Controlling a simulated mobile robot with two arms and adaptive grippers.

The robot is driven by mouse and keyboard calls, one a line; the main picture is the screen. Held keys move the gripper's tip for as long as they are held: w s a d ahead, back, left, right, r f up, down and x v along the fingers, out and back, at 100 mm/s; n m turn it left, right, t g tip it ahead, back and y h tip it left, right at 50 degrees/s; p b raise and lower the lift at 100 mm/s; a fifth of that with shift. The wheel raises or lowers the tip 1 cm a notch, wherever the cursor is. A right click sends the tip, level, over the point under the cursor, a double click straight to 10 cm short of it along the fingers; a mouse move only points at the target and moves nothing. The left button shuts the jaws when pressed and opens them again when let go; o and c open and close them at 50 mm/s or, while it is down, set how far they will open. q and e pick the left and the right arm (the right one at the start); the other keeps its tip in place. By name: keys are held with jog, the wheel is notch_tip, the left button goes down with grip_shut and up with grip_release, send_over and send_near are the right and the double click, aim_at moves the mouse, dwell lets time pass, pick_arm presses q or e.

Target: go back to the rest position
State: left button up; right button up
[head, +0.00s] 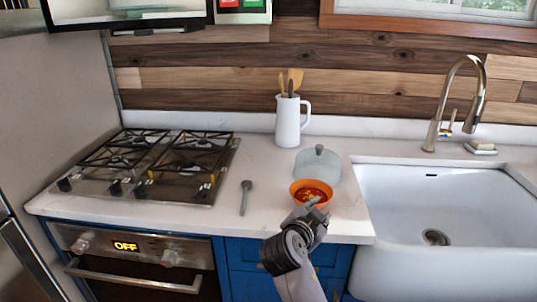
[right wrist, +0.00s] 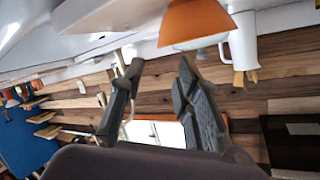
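My right gripper (head: 312,208) is at the counter's front edge, just in front of an orange bowl (head: 298,198) in the head view. In the right wrist view its two fingers (right wrist: 158,92) stand apart with nothing held between them. My left gripper is not in the head view.
A glass lid or dish (head: 318,166) stands behind the bowl, a white pitcher (head: 288,122) with utensils further back. A grey spoon (head: 244,197) lies left, beside the gas hob (head: 150,163). The sink (head: 450,210) is on the right.

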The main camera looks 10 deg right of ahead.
jog(key=s+d+f+n+g+y, duration=0.2)
jog(key=s+f+n+g+y, duration=0.4)
jog(key=s+f, duration=1.05)
jog(key=s+a+f+n+g+y, duration=0.1)
jog(key=s+a+f+n, duration=0.15)
jog(key=s+n, duration=0.45)
jog(key=s+a+f+n+g+y, duration=0.1)
jog(key=s+f+n+y, duration=0.15)
jog(key=s, duration=0.85)
notch_tip(320, 180, down, 25)
jog(key=g, duration=0.1)
jog(key=s+d+f+g, duration=0.1)
jog(key=s+d+f, duration=0.2)
jog(key=s+f, duration=1.4)
jog(key=shift+s+d+f+h, duration=0.2)
jog(key=shift+s+f+h, duration=0.1)
jog(key=shift+s+h, duration=0.15)
